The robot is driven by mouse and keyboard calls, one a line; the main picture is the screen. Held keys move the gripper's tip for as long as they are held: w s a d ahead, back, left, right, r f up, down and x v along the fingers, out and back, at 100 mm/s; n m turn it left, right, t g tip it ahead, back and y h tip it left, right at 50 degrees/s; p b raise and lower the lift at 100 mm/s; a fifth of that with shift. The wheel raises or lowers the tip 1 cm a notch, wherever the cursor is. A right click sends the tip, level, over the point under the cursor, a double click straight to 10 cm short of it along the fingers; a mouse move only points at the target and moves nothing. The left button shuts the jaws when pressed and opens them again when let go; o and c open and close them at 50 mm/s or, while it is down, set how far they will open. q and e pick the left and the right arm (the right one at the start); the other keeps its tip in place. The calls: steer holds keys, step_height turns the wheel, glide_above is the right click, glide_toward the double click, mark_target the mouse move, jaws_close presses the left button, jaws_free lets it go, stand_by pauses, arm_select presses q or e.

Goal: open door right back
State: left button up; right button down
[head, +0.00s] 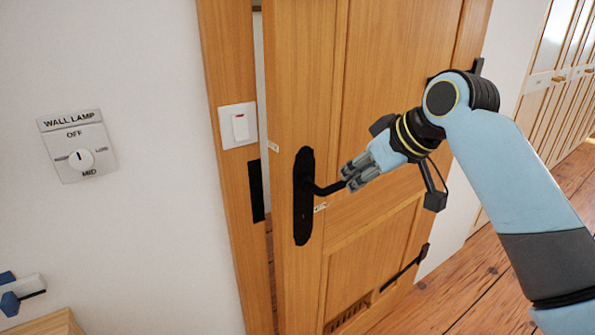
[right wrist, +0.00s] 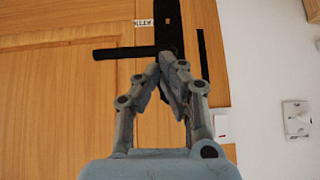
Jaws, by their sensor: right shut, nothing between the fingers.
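The wooden door (head: 385,90) stands slightly ajar, with a narrow gap between its edge and the wooden frame (head: 233,75). It fills much of the right wrist view (right wrist: 60,110). A black lever handle (head: 303,205) sits on a tall black plate, its lever pointing right. In the right wrist view the lever (right wrist: 120,53) points left. My right gripper (head: 350,180) is shut and empty, its fingertips at the lever's free end in the head view. In the right wrist view its fingertips (right wrist: 166,62) overlap the lever near the plate; contact is unclear. My left gripper is out of view.
A white switch (head: 238,125) is on the frame, and a wall lamp dial (head: 77,145) is on the white wall. A blue and white object (head: 22,290) is above a wooden surface (head: 48,325) at lower left. Plank floor (head: 450,295) shows at right.

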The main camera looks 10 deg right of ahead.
step_height(320, 180, up, 4)
steer(key=w+f, duration=0.1)
steer(key=p, duration=0.1)
glide_toward(315, 182)
steer(key=shift+t, duration=0.3)
steer(key=x, duration=0.4)
steer(key=shift+f, duration=0.3)
